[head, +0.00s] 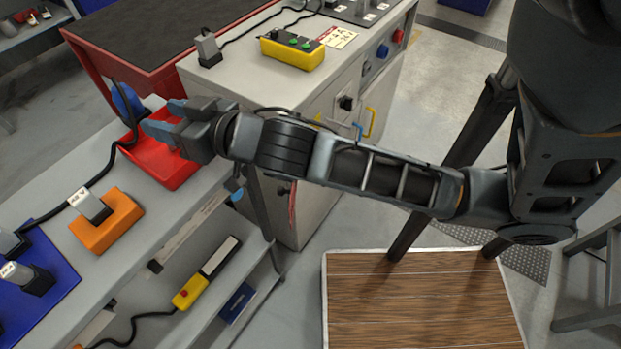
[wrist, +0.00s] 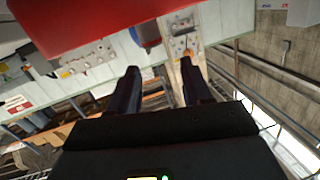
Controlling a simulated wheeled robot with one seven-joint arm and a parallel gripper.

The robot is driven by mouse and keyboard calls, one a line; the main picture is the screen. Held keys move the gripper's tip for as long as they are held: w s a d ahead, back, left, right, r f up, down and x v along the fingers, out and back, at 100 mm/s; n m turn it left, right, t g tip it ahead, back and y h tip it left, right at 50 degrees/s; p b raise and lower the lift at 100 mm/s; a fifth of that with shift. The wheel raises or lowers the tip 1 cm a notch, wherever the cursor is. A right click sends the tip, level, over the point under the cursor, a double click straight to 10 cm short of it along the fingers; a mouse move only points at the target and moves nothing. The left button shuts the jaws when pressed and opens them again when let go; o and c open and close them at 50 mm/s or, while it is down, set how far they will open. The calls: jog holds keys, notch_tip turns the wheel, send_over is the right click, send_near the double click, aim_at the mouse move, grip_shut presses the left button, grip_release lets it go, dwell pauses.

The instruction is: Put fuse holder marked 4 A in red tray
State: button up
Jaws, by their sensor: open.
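The red tray (head: 172,174) lies on the grey bench in the head view, partly hidden by my gripper (head: 158,118). My gripper is above the tray's far part, with its fingers apart and nothing between them. The open fingers also show in the wrist view (wrist: 160,70). A grey fuse holder with a white label (head: 90,206) stands on an orange block (head: 118,232). Another labelled grey holder (head: 36,282) stands on the blue tray (head: 60,300), and a third shows partly at the left edge (head: 8,243). I cannot read their labels with certainty.
A blue rounded object (head: 127,100) stands behind my gripper. A black cable runs along the bench. A yellow button box (head: 292,52) and a grey plug-like piece (head: 208,50) stand on the cabinet. A yellow pendant (head: 189,292) lies on the lower shelf.

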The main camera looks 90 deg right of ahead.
jog(key=s+a+f+n+y, duration=0.1)
jog(key=s+a+n+y, duration=0.2)
jog(key=s+a, duration=0.6)
jog(key=s+a+f+n+y, duration=0.2)
jog(key=s+a, duration=0.6)
jog(key=s, duration=0.5)
jog(key=shift+a+f+n+g+y, duration=0.3)
jog(key=shift+n+y, duration=0.2)
jog(key=shift+y, duration=0.3)
